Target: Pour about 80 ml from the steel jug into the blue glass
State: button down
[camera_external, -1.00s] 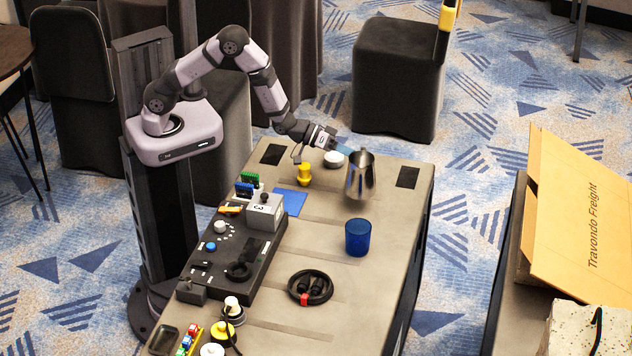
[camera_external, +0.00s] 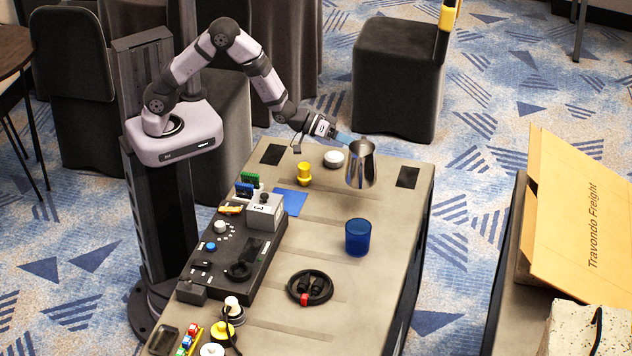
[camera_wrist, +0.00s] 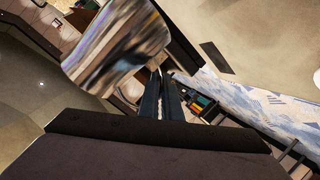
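The steel jug (camera_external: 361,165) is held off the table near its far right end, tilted a little. My gripper (camera_external: 343,138) is at the jug's upper left side and shut on it; the exact grip is too small to see. In the wrist view the jug's shiny wall (camera_wrist: 115,45) fills the upper left, beside the dark fingers (camera_wrist: 160,97). The blue glass (camera_external: 358,238) stands upright on the table, nearer the camera than the jug and apart from it. The liquid level in the jug and in the glass cannot be seen.
A yellow object (camera_external: 304,174) and a white round object (camera_external: 333,158) stand left of the jug. A black control panel (camera_external: 237,248) lies along the table's left side. The tabletop around the glass is clear.

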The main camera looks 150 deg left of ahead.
aim_at(362, 159)
jog(key=w+a+f+m+t+h, duration=0.1)
jog(key=w+f+h, duration=0.1)
jog(key=w, duration=0.2)
jog(key=w+a+f+m+t+h+p, duration=0.1)
jog(key=w+a+f+m+h, duration=0.1)
jog(key=w, duration=0.2)
jog(key=w+a+f+m+t+h+p, duration=0.1)
jog(key=w+a+f+m, duration=0.1)
jog(key=w, duration=0.2)
jog(key=shift+w+a+f+h, duration=0.15)
jog(key=shift+w+f+h, duration=0.05)
jog(key=shift+f+h, duration=0.2)
jog(key=shift+w+f+m+t+h, duration=0.15)
jog(key=shift+f+m+t+h, duration=0.2)
jog(key=shift+f, duration=0.45)
jog(key=shift+r, duration=0.1)
jog(key=r+p, duration=0.1)
jog(key=r+m+p, duration=0.1)
jog(key=p, duration=0.1)
jog(key=shift+w+d+r, duration=0.1)
jog(key=shift+w+d, duration=0.05)
jog(key=shift+d, duration=0.2)
jog(key=w+d+r+m+g+y+b, duration=0.2)
jog(key=d+r+m+y, duration=0.3)
jog(key=r, duration=0.4)
jog(key=shift+w+d+r+m, duration=0.45)
jog(key=shift+d+m, duration=0.4)
jog(key=shift+m, duration=0.5)
